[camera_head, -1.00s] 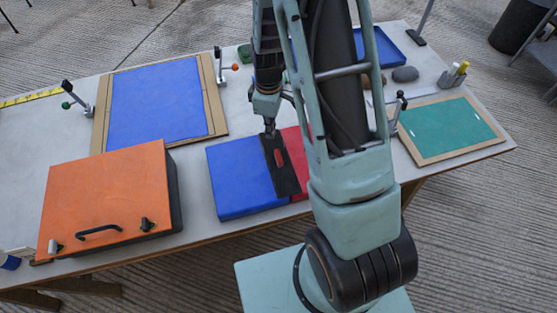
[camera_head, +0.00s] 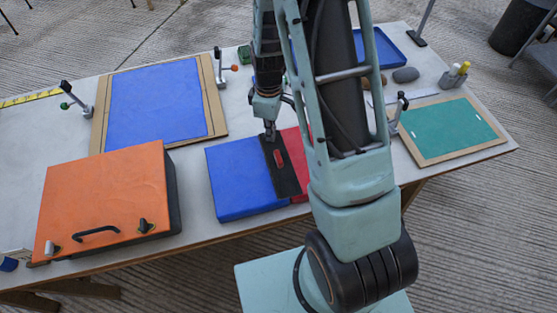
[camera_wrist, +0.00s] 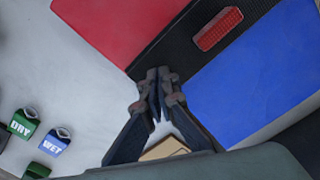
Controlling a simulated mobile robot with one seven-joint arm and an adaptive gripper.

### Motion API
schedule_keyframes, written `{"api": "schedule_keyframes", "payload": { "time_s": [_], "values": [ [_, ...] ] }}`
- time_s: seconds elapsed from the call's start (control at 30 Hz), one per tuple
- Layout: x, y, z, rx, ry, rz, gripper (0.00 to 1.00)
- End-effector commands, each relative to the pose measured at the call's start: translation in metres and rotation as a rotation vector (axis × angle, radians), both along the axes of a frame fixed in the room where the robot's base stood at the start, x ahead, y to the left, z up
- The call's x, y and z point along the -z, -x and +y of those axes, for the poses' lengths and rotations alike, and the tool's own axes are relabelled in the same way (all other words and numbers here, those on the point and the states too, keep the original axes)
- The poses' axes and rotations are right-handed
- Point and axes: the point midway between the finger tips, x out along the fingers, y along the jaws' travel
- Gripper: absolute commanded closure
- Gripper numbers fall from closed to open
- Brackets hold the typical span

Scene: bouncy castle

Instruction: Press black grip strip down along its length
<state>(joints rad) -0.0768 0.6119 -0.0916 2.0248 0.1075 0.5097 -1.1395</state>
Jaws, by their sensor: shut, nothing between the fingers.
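The black grip strip (camera_head: 283,176) lies along the seam between a blue pad (camera_head: 240,180) and a red pad (camera_head: 298,150). In the wrist view the strip (camera_wrist: 180,40) runs diagonally between the red pad (camera_wrist: 120,25) and the blue pad (camera_wrist: 255,75). A small red block (camera_wrist: 218,29) sits on the strip; it also shows in the head view (camera_head: 279,157). My gripper (camera_head: 270,137) is shut and empty, with its fingertips (camera_wrist: 158,75) at the far end of the strip. I cannot tell whether they touch it.
An orange box (camera_head: 105,195) with a black handle stands at the left. A blue sheet on a board (camera_head: 155,100) lies behind it. A green panel (camera_head: 450,128) is at the right. Bottles marked DRY (camera_wrist: 22,125) and WET (camera_wrist: 54,142) stand near the pads.

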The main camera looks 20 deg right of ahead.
Motion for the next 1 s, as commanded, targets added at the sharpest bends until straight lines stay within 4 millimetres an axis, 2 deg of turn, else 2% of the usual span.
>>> {"api": "schedule_keyframes", "payload": {
  "time_s": [0.7,1.0],
  "values": [
    [-0.057,0.000,0.000,0.000,0.000,-0.001,1.00],
    [-0.059,0.000,0.000,0.000,0.000,-0.001,1.00]
  ]
}}
